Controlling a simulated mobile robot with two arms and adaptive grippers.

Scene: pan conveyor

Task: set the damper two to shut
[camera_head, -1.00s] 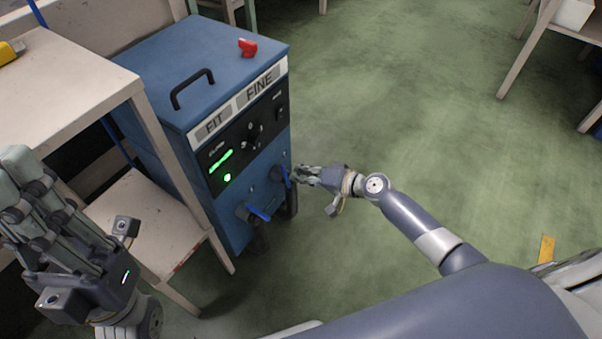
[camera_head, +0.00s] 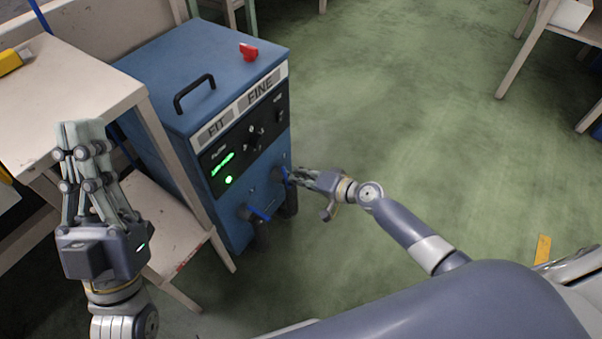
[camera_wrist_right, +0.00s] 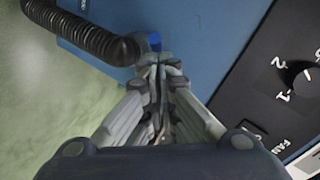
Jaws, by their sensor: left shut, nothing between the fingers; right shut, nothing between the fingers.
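A blue machine cabinet (camera_head: 205,65) stands at the left with two blue lever handles on its front, each by a dark hose. One lever (camera_head: 259,212) is nearer; the other lever (camera_head: 287,175) is farther right, at my right gripper's (camera_head: 300,176) fingertips. In the right wrist view a blue lever (camera_wrist_right: 154,42) shows just past the closed fingertips (camera_wrist_right: 158,70); I cannot tell if they touch. Which lever is damper two is not readable. My right gripper is shut with nothing in it. My left gripper (camera_head: 82,130) is shut and empty, beside the table, away from the cabinet.
A black ribbed hose (camera_wrist_right: 90,35) runs close by the lever. A dial panel (camera_wrist_right: 290,75) is on the cabinet front. A pale table (camera_head: 70,85) with a lower shelf stands left of the cabinet. The green floor (camera_head: 400,110) right of it is clear.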

